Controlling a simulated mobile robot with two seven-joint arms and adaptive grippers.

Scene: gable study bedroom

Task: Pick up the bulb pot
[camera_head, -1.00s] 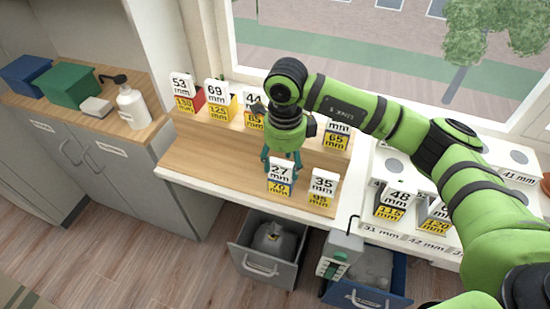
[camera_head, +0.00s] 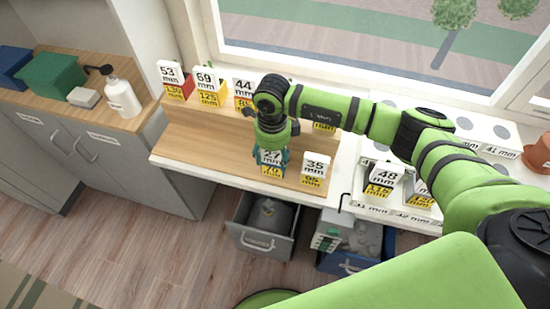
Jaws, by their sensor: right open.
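My right gripper (camera_head: 272,158) is open, with its teal fingers around or just behind the sides of the block marked 27 mm and 70 (camera_head: 270,170), which is white above and yellow below. I cannot tell whether they touch it. The block stands on the lower wooden step. Nothing in view is labelled as a bulb pot, so I cannot tell which thing it is; a terracotta pot (camera_head: 538,155) shows at the right edge. My left gripper is not in view.
A similar block marked 35 mm (camera_head: 315,165) stands close to the right. Several more line the upper step. A block marked 48 mm (camera_head: 385,177) stands on the white rack. Open drawers (camera_head: 258,243) hang below the worktop. A white bottle (camera_head: 122,97) stands left.

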